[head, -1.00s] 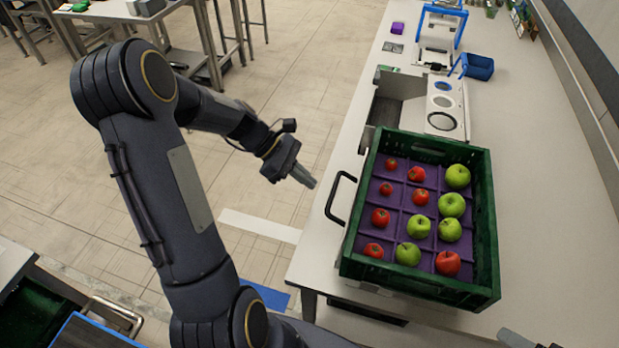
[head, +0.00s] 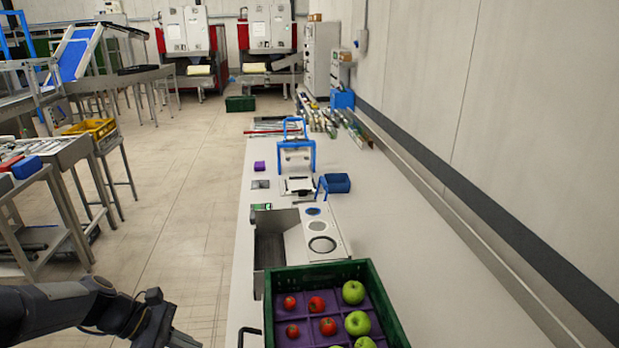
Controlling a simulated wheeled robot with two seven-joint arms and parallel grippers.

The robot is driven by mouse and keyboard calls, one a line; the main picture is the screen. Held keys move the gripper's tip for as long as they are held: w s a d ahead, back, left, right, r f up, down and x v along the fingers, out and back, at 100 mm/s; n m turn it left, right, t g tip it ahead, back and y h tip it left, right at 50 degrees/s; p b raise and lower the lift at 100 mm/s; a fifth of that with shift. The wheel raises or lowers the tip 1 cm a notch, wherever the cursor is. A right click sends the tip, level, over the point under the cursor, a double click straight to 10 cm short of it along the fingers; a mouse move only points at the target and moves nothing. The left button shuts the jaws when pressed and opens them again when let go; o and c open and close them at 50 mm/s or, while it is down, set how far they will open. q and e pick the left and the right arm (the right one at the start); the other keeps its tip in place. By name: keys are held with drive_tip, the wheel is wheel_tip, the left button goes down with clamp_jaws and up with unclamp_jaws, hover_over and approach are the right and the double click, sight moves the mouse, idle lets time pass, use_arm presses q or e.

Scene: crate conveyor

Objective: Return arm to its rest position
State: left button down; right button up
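My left arm comes in at the lower left in the head view. Its gripper (head: 172,338) is over the floor, left of the counter, and is cut by the bottom edge; I cannot tell whether its fingers are apart. Nothing shows held in the visible part. My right gripper is not in view. The green crate (head: 385,297) stands on the counter at the bottom, apart from the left gripper. Its purple divider holds small red fruits (head: 328,326) on the left and green apples (head: 353,292) on the right. The crate's near part is out of the picture.
The long white counter (head: 420,270) runs along the wall (head: 500,110). A metal basin (head: 271,248), a blue-framed device (head: 297,150) and a blue bin (head: 336,183) stand beyond the crate. A work table (head: 50,160) stands left. Floor (head: 190,170) between is clear.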

use_arm(q)
drive_tip(key=s+d+r+m+t+y+b, duration=0.1)
drive_tip(key=s+d+r+m+y+b, duration=0.1)
drive_tip(key=s+m, duration=0.6)
drive_tip(key=s+d+r+m+t+y+b, duration=0.1)
drive_tip(key=s+d+m+t+y+b, duration=0.1)
drive_tip(key=s+d+m, duration=0.3)
drive_tip(key=s+m+y, duration=0.1)
drive_tip(key=s+m, duration=0.3)
drive_tip(key=shift+d+r+m+t, duration=0.2)
drive_tip(key=shift+r+m+t, duration=0.1)
drive_tip(key=shift+r, duration=0.05)
